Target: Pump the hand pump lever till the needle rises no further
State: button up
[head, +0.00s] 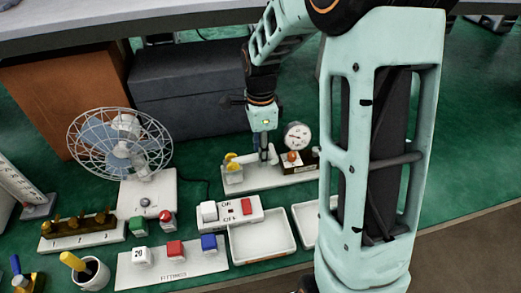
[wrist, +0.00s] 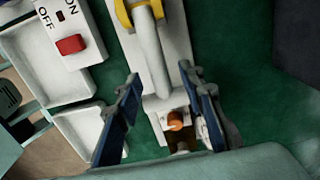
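The hand pump has a long white base (head: 285,180) with a yellow pivot (head: 232,160) at its left end. A round white gauge (head: 297,136) stands behind its right end; its needle is too small to read. In the wrist view the pale grey lever (wrist: 152,50) runs from the yellow pivot (wrist: 124,14) toward an orange knob (wrist: 175,120) on the base. My gripper (head: 265,158) points down over the middle of the pump. In the wrist view its blue fingers (wrist: 162,80) are apart, one on each side of the lever's free end, with gaps visible.
A switch box (head: 230,211) marked ON and OFF and a white tray (head: 262,240) lie in front of the pump. A caged fan (head: 120,145) stands at the left. Dark boxes (head: 195,85) are behind. My arm hides the area right of the pump.

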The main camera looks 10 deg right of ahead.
aim_at(249, 158)
grip_shut()
jog(key=shift+a+r, duration=0.1)
dwell(0.4)
jog(key=shift+a+r+h+b, duration=0.3)
jog(key=shift+r+h+b, duration=0.15)
jog(key=shift+h, duration=0.3)
jog(key=shift+a+r+h+b, duration=0.3)
jog(key=shift+r+h+b, duration=0.1)
jog(key=shift+h, duration=0.35)
jog(key=shift+a+r+h+b, duration=0.45)
jog(key=shift+r+h+b, duration=0.1)
jog(key=shift+h, duration=0.4)
jog(key=shift+a+r+h+b, duration=0.45)
jog(key=shift+r+h+b, duration=0.1)
jog(key=shift+h, duration=0.4)
grip_release()
